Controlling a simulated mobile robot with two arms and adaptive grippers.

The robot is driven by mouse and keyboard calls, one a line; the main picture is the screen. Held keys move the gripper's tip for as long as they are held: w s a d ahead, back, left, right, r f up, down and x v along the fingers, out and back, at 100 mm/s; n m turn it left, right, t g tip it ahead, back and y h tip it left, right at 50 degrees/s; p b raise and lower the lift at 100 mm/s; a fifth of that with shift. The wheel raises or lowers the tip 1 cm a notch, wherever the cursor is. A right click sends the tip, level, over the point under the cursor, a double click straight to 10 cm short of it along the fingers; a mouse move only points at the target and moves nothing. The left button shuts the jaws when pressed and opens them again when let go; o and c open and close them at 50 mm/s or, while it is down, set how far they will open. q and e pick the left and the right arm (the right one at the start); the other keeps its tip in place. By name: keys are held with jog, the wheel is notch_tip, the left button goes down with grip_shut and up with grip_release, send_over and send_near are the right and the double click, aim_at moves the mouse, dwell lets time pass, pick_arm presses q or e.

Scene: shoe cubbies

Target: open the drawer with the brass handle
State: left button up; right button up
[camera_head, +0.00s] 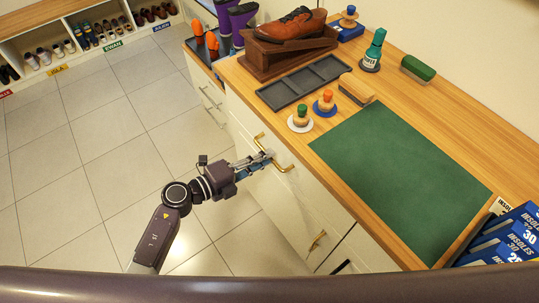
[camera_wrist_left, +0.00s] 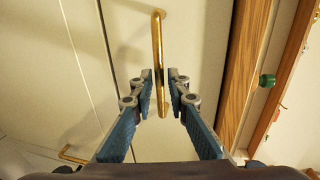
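The white drawer front (camera_head: 312,198) under the wooden counter looks flush with the cabinet. Its brass bar handle (camera_head: 286,167) is near the top, just under the counter edge. My left gripper (camera_head: 266,160) is at this handle in the head view and partly covers it. In the left wrist view the brass handle (camera_wrist_left: 158,55) runs upright, its lower end between the two blue-padded fingers of my left gripper (camera_wrist_left: 162,88). The fingers are apart, with a gap visible on each side of the bar. My right gripper is in neither view.
A second brass handle (camera_head: 317,240) sits lower on the cabinet. The counter holds a green mat (camera_head: 400,175), a grey tray (camera_head: 304,82), a brown shoe (camera_head: 292,24) on a wooden stand, two small round-topped items and blue insole boxes (camera_head: 510,238). Tiled floor at left is clear.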

pick_arm(q)
jog(key=shift+x, duration=1)
jog(key=shift+c, duration=0.4)
grip_shut()
